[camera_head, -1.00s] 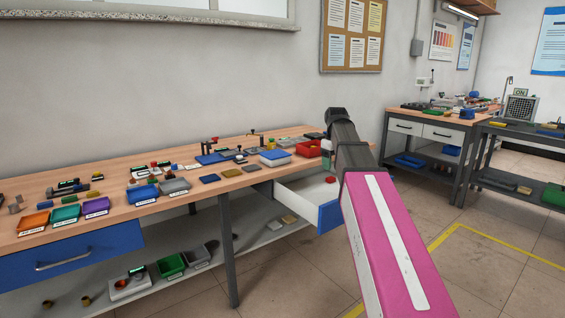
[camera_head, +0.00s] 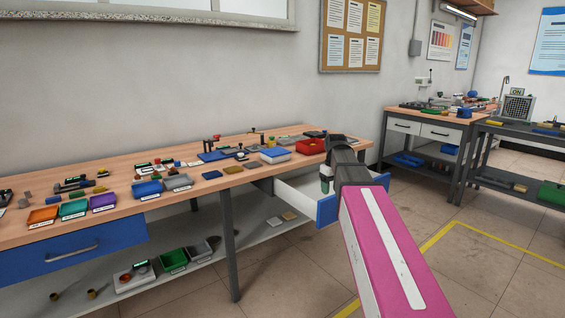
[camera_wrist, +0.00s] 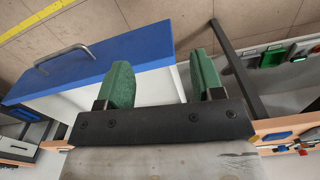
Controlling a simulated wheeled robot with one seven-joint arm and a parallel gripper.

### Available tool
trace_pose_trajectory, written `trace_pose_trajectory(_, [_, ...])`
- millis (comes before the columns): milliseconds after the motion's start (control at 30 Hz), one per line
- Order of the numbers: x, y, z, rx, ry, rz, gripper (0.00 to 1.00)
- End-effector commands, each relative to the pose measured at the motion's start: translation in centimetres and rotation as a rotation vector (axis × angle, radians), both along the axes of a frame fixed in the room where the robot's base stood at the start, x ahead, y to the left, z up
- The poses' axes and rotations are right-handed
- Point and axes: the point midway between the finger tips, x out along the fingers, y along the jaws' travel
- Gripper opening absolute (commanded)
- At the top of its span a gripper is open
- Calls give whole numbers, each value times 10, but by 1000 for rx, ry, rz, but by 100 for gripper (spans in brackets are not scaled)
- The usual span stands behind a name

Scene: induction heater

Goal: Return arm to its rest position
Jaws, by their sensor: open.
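My pink and grey arm reaches from the lower right toward the workbench in the head view. My gripper (camera_wrist: 163,75) shows two green fingers, apart, with nothing between them in the wrist view. In the head view my gripper (camera_head: 326,182) is small and partly hidden by my arm, over the open drawer. The drawer (camera_head: 326,210) has a blue front and white inside and is pulled out of the bench. The wrist view shows its blue front (camera_wrist: 110,62) and metal handle (camera_wrist: 62,58) just beyond the fingers. Most of the drawer's inside is hidden.
The wooden workbench (camera_head: 130,222) holds coloured bins, a red tray (camera_head: 310,146) and several small parts. A second blue drawer (camera_head: 70,255) is at the left. A lower shelf (camera_head: 215,262) carries more bins. Another bench (camera_head: 437,118) stands at the back right. Floor is clear at right.

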Motion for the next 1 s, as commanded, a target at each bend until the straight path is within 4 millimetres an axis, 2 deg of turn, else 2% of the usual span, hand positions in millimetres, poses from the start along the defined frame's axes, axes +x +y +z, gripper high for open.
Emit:
trace_pose_trajectory(300, [-52, 1, -108, 0, 5, -157, 61])
trace_pose_trajectory(600, [-114, 2, -201, 0, 3, -323, 61])
trace_pose_trajectory(800, [-157, 2, -248, 0, 2, -427, 61])
trace_pose_trajectory(1000, [-182, 2, -273, 1, -1, -489, 61])
